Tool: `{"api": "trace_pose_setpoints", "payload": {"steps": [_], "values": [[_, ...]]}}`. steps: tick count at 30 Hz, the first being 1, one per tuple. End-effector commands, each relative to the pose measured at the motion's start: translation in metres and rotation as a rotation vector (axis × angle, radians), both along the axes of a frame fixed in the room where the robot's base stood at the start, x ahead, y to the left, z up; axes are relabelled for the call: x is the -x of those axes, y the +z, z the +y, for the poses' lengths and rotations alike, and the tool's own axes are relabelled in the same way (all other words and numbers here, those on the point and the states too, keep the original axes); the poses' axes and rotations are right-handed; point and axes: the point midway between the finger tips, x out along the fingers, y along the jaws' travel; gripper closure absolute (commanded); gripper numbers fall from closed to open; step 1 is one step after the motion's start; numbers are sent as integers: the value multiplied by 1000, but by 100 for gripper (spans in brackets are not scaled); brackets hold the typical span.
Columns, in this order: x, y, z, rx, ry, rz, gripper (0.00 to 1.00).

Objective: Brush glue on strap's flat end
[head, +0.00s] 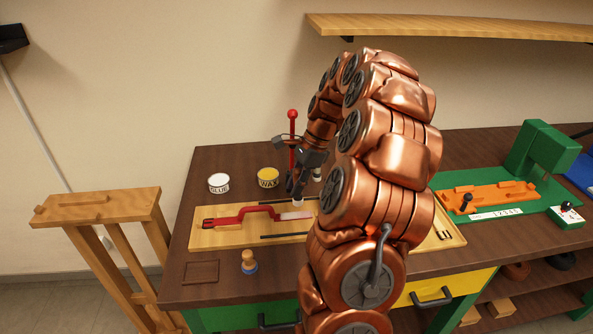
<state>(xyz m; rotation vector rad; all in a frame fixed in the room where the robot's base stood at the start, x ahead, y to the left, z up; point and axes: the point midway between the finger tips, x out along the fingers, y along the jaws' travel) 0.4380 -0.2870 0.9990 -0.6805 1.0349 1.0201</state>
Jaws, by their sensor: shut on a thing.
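The red strap (232,218) lies on a light wooden board (216,239), with a raised bend in its middle. Its flat right end (295,215) looks pale pink. My gripper (297,186) is just above that end, pointing down, and is shut on what looks like a brush; a pale tip (298,202) shows below the fingers. Whether the tip touches the strap is unclear. The white glue tub (219,183) stands behind the board at the left. My arm hides the board's middle.
The yellow wax tub (268,178) stands right of the glue. An upright red rod with a ball top (292,115) shows by my gripper. A blue-based wooden-handled tool (249,262) stands at the front. A green machine (541,150) with an orange fixture (490,199) is at the right.

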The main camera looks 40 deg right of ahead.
Motion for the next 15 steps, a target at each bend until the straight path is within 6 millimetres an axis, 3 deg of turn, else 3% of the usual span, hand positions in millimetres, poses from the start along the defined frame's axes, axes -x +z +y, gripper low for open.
{"api": "trace_pose_setpoints", "payload": {"steps": [9, 15], "values": [[-2, 30, 2, 2, 6, 0, 100], [-2, 36, 3, 1, 7, 0, 100]]}}
